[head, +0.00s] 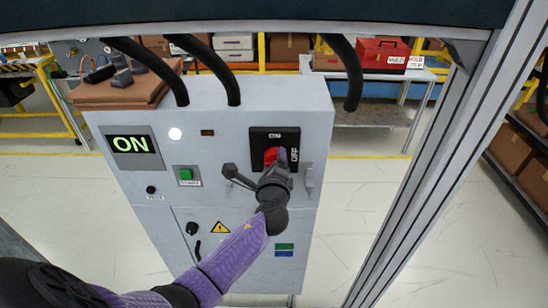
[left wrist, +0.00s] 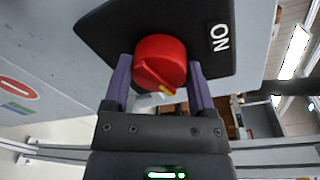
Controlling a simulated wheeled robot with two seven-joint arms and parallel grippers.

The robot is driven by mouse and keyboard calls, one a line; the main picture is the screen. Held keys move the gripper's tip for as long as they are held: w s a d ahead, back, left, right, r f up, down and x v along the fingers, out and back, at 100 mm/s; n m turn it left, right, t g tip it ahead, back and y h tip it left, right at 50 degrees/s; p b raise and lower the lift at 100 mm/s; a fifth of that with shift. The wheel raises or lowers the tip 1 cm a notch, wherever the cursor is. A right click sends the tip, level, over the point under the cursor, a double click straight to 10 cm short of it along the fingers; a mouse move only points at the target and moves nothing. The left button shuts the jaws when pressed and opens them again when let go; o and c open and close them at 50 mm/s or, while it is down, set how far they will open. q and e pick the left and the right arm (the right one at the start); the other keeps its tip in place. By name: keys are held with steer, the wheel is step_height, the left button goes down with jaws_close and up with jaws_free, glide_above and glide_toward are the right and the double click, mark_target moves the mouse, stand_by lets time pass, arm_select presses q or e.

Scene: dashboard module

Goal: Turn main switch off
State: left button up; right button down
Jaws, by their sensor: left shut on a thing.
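The main switch is a red rotary knob (head: 271,156) on a black plate (head: 262,137), near the top right of the grey control box front. ON is printed at the plate's top and OFF at its right side. In the left wrist view the red knob (left wrist: 160,62) sits between my two purple fingers, with a yellow mark on its lower right edge. My left gripper (head: 275,168) is shut on the knob and partly covers it in the head view. A display (head: 133,144) on the box reads ON in green. My right gripper is not in view.
A green START button (head: 186,175) and a white lamp (head: 175,134) are left of the switch. A small handle (head: 309,178) stands at its right. Thick black cables (head: 212,70) rise from the box top. A metal post (head: 445,150) stands to the right.

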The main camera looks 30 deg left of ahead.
arm_select(q)
steer(key=shift+m+p, duration=0.45)
steer(key=shift+m, duration=0.55)
steer(key=shift+g+y, duration=0.3)
steer(key=o, duration=1.2)
steer(key=shift+c, duration=0.2)
steer(key=shift+d, duration=0.1)
steer(key=f+v, duration=0.1)
steer(key=v, duration=0.8)
steer(key=shift+s+d+r+p, duration=0.15)
steer(key=shift+s+r+p, duration=0.25)
steer(key=shift+r, duration=0.1)
